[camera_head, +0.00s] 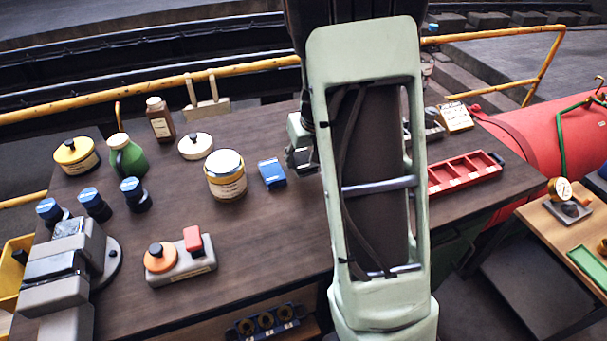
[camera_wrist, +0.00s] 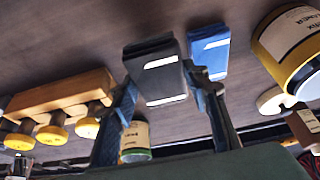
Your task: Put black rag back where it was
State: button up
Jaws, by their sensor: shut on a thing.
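The black rag (camera_wrist: 153,66) is a dark folded block with white labels, seen between my fingers in the wrist view. My gripper (camera_wrist: 160,78) is shut on it, one finger at each side. I cannot tell whether the rag touches the tabletop. A blue rag (camera_wrist: 210,50) lies on the table close beside it, next to my right finger in the wrist view. The blue rag also shows in the head view (camera_head: 271,174), just left of my arm.
A yellow-and-white tin (camera_head: 226,178) stands left of the blue rag. A red compartment tray (camera_head: 464,172) lies right of my arm. A wooden block with yellow knobs (camera_wrist: 62,93) is left in the wrist view. The front middle of the dark workbench (camera_head: 265,240) is clear.

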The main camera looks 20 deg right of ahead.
aim_at(310, 165)
jog(key=shift+w+d+f+b, duration=0.35)
jog(key=shift+w+f, duration=0.25)
jog(key=shift+f, duration=0.25)
jog(key=shift+w+f+b, duration=0.15)
jog(key=shift+f+b, duration=0.95)
jog(key=shift+f, duration=0.55)
jog(key=shift+f, duration=0.15)
jog(key=o, duration=0.7)
jog(key=shift+o, duration=0.2)
jog(key=p+v, duration=0.1)
jog(key=v, duration=1.1)
jog(key=shift+d, duration=0.1)
